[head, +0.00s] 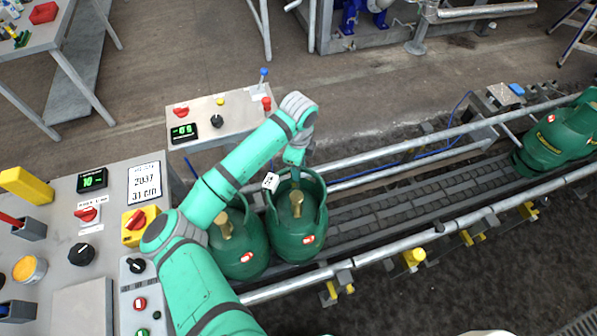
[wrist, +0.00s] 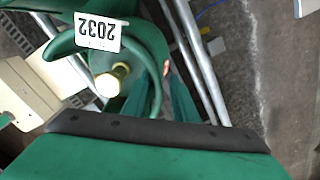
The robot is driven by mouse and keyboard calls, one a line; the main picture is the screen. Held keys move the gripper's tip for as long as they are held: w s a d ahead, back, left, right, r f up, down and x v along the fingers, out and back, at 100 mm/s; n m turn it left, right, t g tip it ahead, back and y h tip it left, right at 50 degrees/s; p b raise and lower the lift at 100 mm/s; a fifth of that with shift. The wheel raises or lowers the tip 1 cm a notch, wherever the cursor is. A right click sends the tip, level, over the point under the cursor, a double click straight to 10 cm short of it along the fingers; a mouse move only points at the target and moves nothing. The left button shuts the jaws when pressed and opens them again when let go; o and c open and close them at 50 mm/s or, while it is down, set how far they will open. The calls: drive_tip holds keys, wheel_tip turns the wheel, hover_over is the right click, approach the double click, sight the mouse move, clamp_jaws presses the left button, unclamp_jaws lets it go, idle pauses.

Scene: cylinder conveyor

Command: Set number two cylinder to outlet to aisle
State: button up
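Two green gas cylinders stand upright side by side on the conveyor (head: 390,208): a left one (head: 238,262) and a right one (head: 297,245). My gripper (head: 293,178) reaches down at the right cylinder's collar, beside the valve. Its fingers (wrist: 167,95) show partly; whether they close on the collar is unclear.
More green cylinders (head: 550,140) stand at the conveyor's right end. Metal rails (head: 420,232) run along both sides. A control panel (head: 60,250) with knobs and a posted sign (head: 145,185) is at left. A switch box (head: 215,122) stands behind the conveyor.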

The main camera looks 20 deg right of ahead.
wheel_tip(320, 180, up, 8)
drive_tip(key=shift+f, duration=0.2)
drive_tip(key=shift+c, duration=0.6)
